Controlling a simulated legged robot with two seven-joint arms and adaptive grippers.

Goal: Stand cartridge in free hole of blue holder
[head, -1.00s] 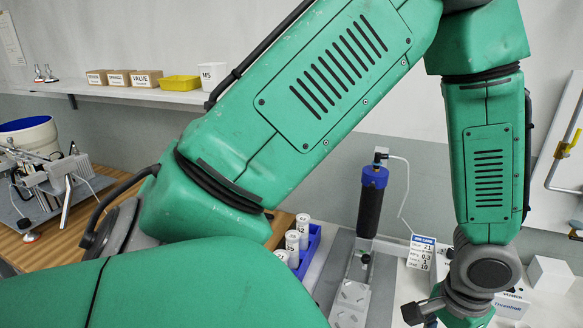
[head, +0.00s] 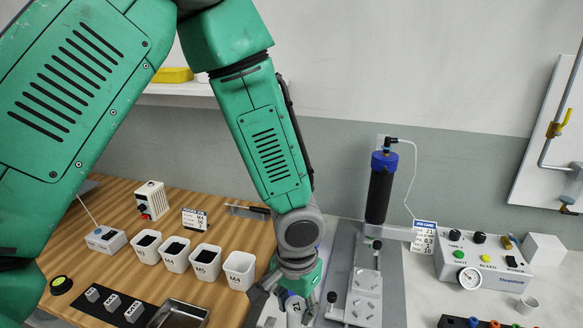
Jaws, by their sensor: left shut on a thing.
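My left gripper (head: 290,290) is at the bottom centre of the head view, pointing down and shut on a pale cartridge (head: 293,311). The cartridge has a dark mark on its side, and its lower end is cut off by the frame's edge. I cannot make out the blue holder or its free hole in the head view now; my left wrist and forearm cover the area left of the grey fixture. My right gripper is not in view.
A grey fixture with a black, blue-capped cylinder (head: 380,190) stands right of my gripper. A control box (head: 485,262) is further right. Several white cups, including one marked M5 (head: 206,263), stand on the wooden bench at left. A metal tray (head: 180,315) lies in front.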

